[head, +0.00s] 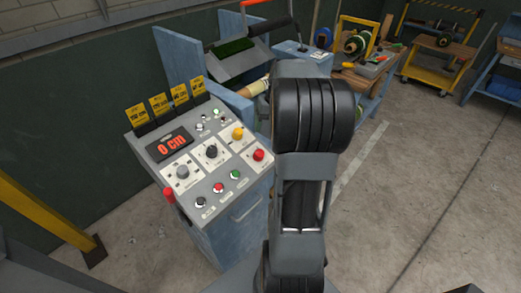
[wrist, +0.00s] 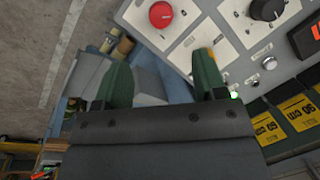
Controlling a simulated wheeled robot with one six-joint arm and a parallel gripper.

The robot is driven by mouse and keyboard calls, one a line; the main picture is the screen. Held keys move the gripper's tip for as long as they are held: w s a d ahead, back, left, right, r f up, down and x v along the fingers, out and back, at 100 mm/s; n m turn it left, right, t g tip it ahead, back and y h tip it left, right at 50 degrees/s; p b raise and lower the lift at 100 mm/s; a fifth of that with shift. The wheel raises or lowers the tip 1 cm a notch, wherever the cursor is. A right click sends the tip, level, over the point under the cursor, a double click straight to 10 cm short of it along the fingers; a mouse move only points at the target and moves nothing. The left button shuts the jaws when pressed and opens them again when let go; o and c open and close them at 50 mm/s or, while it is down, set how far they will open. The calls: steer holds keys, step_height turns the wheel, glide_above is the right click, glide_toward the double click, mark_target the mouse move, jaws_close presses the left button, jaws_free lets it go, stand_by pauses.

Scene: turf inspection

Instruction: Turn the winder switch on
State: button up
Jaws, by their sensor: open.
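The control panel (head: 215,186) is a sloped grey console on a blue cabinet. It carries a yellow knob (head: 238,133), a red knob (head: 258,155), a black knob (head: 211,151) and a grey knob (head: 183,172). I cannot read which control is the winder switch. In the wrist view, my gripper (wrist: 162,77) is open and empty beside the panel edge, its green fingers apart. The red knob (wrist: 160,14) and black knob (wrist: 267,8) lie beyond the fingers. The right finger covers part of the panel, with a little yellow at its tip. My arm hides the gripper in the head view.
A red display (head: 173,144) reads 0 cm, below several yellow tags (head: 159,104). Small lights and buttons dot the panel, and a green light (wrist: 235,95) is lit. A workbench (head: 372,82) and yellow cart (head: 437,66) stand behind. Floor (head: 420,190) at right is clear.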

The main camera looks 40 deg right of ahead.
mark_target(260, 153)
steer(key=p+x, duration=0.1)
steer(key=x, duration=1.2)
steer(key=shift+w+p, duration=0.1)
steer(key=shift+p, duration=0.2)
steer(key=c, duration=0.9)
